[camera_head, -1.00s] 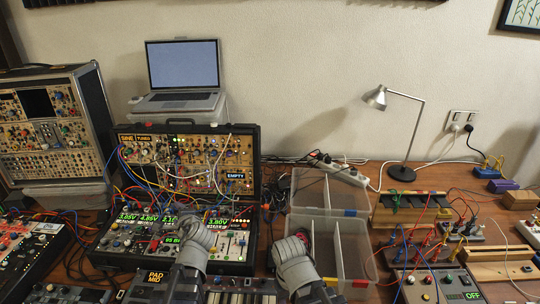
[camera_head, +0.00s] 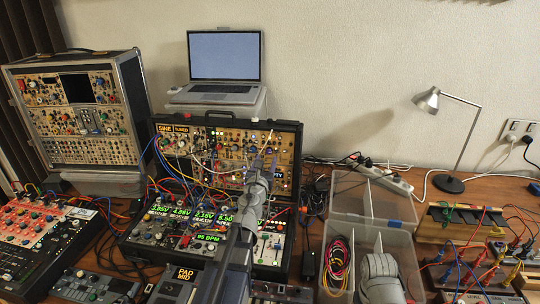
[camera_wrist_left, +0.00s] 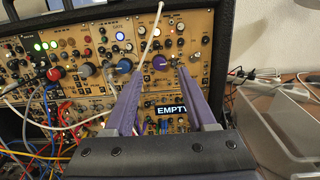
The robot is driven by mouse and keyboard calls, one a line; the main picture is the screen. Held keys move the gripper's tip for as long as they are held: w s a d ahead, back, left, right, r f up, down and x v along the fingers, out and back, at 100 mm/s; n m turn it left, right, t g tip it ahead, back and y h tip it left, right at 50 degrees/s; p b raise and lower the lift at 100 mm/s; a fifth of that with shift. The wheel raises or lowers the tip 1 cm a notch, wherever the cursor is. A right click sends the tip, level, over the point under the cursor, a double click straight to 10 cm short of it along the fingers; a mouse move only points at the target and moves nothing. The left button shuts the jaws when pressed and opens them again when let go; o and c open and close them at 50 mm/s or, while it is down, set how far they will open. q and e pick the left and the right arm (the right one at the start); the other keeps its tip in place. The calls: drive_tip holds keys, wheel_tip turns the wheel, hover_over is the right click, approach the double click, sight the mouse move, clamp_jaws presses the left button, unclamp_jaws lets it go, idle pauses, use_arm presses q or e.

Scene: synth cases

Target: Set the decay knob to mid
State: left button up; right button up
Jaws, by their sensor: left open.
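The open modular synth case (camera_head: 298,150) stands with its lid panel of tan modules upright and its lower panel flat. My left gripper (camera_head: 266,160) is in front of the right part of the upper panel. In the left wrist view my left gripper (camera_wrist_left: 158,74) is open, its two purple-grey fingers pointing at the panel. A purple knob (camera_wrist_left: 159,62) shows between the fingertips, with no contact visible. A blue knob (camera_wrist_left: 124,66) is just left of the left finger. Knob labels are too small to read, so I cannot tell which is decay. My right gripper is not seen.
Patch cables (camera_wrist_left: 60,120) hang across the left of the panel. A white cable (camera_wrist_left: 150,35) crosses near the purple knob. A laptop (camera_head: 223,65) stands behind the case. Clear bins (camera_head: 372,205) stand to its right.

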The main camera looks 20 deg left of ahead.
sight(268, 152)
use_arm(q)
drive_tip(key=shift+x, duration=2.4)
drive_tip(key=shift+s, duration=0.1)
drive_tip(key=shift+c, duration=0.3)
clamp_jaws()
